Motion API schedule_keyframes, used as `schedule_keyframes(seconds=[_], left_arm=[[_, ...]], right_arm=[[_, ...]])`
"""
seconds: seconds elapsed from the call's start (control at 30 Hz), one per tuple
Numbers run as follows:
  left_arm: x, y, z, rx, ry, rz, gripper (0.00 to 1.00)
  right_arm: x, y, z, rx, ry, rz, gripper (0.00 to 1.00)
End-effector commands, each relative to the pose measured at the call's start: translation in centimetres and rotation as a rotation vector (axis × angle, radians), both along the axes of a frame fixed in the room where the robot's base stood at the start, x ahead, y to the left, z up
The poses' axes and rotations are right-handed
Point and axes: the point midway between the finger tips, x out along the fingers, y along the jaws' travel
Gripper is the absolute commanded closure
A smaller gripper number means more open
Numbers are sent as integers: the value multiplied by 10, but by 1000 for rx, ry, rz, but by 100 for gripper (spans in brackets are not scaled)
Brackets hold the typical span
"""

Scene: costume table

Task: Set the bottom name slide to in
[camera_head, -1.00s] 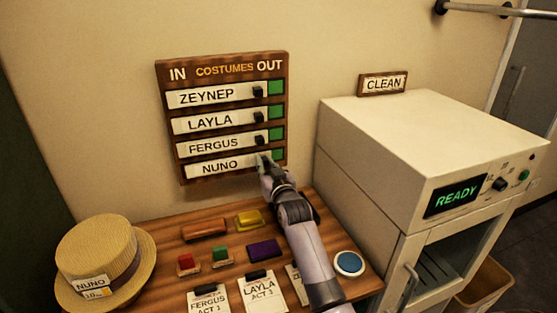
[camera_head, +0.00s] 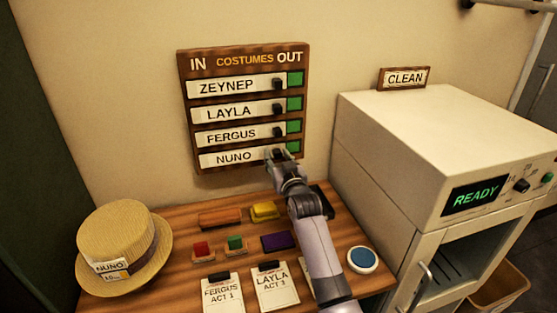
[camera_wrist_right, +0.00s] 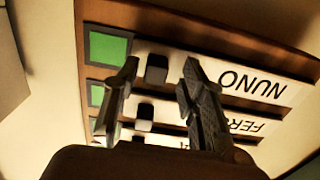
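A brown wooden board (camera_head: 243,70) headed IN, COSTUMES and OUT hangs on the wall with a stack of white name slides. The bottom slide, NUNO (camera_head: 233,157), lies toward the IN side, with a green patch (camera_wrist_right: 108,47) showing at its OUT end. In the right wrist view its black knob (camera_wrist_right: 157,68) stands between the fingers of my right gripper (camera_wrist_right: 157,84), which are apart with gaps on both sides. In the head view my right gripper (camera_head: 282,155) covers the knob and part of the green. My left gripper is not in view.
The FERGUS slide (camera_head: 231,134) is just above. Below are a wooden table with colored blocks, cards (camera_head: 222,292), a blue round pad (camera_head: 362,259) and a straw hat (camera_head: 117,235). A white cabinet (camera_head: 420,130) reading READY stands right of my arm.

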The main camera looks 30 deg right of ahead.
Motion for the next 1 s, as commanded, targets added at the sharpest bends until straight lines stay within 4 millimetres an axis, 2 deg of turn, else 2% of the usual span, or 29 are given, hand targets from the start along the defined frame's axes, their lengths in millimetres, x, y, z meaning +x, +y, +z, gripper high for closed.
schedule_keyframes(seconds=[0.17,0.5,0.7,1.0], left_arm=[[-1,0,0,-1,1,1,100],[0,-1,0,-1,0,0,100],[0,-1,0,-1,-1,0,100],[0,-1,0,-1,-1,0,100]], right_arm=[[-12,3,-1,0,1,0,62],[-77,19,-2,1,2,1,62],[-106,26,-1,0,1,1,62],[-117,29,-1,1,1,1,62]])
